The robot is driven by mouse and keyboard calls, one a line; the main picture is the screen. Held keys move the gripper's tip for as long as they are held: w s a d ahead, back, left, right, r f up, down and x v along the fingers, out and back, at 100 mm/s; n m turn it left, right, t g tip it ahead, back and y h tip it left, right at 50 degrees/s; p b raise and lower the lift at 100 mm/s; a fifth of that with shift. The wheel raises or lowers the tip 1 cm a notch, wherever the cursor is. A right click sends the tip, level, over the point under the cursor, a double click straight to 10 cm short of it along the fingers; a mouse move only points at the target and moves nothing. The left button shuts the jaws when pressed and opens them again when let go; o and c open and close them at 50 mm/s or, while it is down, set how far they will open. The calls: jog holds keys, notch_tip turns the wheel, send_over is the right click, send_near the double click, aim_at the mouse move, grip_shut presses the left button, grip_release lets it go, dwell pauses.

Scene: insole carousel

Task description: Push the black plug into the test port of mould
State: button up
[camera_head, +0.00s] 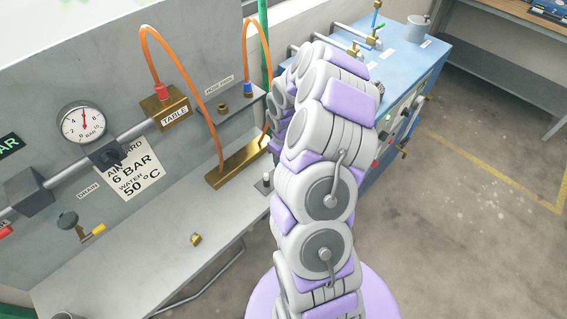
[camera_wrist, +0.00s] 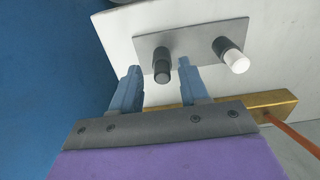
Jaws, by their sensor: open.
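My gripper (camera_wrist: 158,68) is open in the wrist view, with its two blue-grey fingers apart and nothing held between them. The black plug (camera_wrist: 162,70) stands on a grey plate (camera_wrist: 200,35), and it appears between the fingertips, nearer the right one. I cannot tell whether a finger touches it. A white-tipped plug (camera_wrist: 235,56) stands on the same plate to the right. In the head view my arm hides the gripper and the black plug. I cannot identify the mould or its test port in either view.
A brass block (camera_head: 238,165) with orange hoses (camera_head: 205,90) lies beside the plate; its edge (camera_wrist: 275,103) shows close to the right finger. A blue cabinet (camera_head: 400,70) stands behind my arm.

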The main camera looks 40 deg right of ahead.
jog(key=shift+a, duration=0.1)
dwell(0.7)
jog(key=shift+c, duration=0.4)
grip_shut()
jog(key=shift+r, duration=0.2)
jog(key=shift+r+p, duration=1.55)
jog(key=shift+r, duration=1.3)
notch_tip(320, 180, up, 7)
jog(key=p, duration=0.3)
dwell(0.3)
